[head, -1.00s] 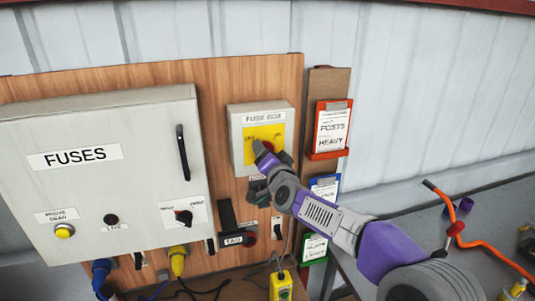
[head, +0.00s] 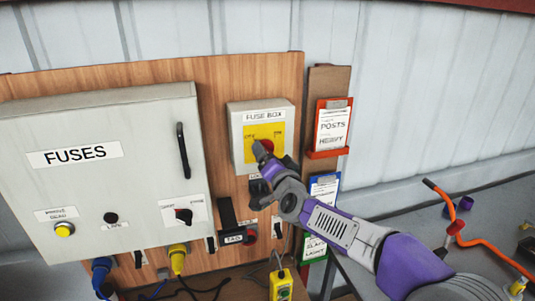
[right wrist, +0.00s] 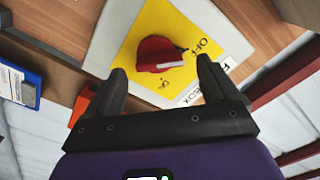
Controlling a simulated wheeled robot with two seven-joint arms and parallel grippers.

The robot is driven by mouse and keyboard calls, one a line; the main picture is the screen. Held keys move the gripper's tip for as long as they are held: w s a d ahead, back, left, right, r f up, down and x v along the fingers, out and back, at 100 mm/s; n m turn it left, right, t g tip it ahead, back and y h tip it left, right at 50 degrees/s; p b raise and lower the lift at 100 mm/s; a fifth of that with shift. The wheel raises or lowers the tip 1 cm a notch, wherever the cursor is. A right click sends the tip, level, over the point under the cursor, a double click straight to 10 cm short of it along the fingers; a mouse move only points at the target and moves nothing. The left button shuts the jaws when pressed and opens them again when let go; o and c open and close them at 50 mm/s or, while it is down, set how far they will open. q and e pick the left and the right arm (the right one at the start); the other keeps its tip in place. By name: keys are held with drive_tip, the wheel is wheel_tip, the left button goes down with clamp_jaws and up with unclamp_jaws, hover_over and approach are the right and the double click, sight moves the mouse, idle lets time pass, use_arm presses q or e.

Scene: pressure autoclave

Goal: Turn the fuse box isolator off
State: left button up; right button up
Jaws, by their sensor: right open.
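The fuse box (head: 237,138) is a grey box on the wooden board, with a yellow plate (head: 279,131) and a red isolator knob (head: 267,145). In the head view my right gripper (head: 259,163) is in front of the box's lower part and hides some of it. In the right wrist view the red knob (right wrist: 160,55) shows ahead of and between the open, empty fingers of my right gripper (right wrist: 161,82). The knob's white mark points towards the OFF side of the yellow plate (right wrist: 190,27). I cannot tell whether the fingers touch the knob. My left gripper is not in view.
A large grey FUSES cabinet (head: 110,175) with a black handle (head: 182,151) is left of the fuse box. Clipboards, one red (head: 331,128), hang at its right. A TAG holder (head: 232,238) is below. A bench with an orange bar (head: 480,243) is at right.

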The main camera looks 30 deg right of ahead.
drive_tip(key=shift+v, duration=2.1)
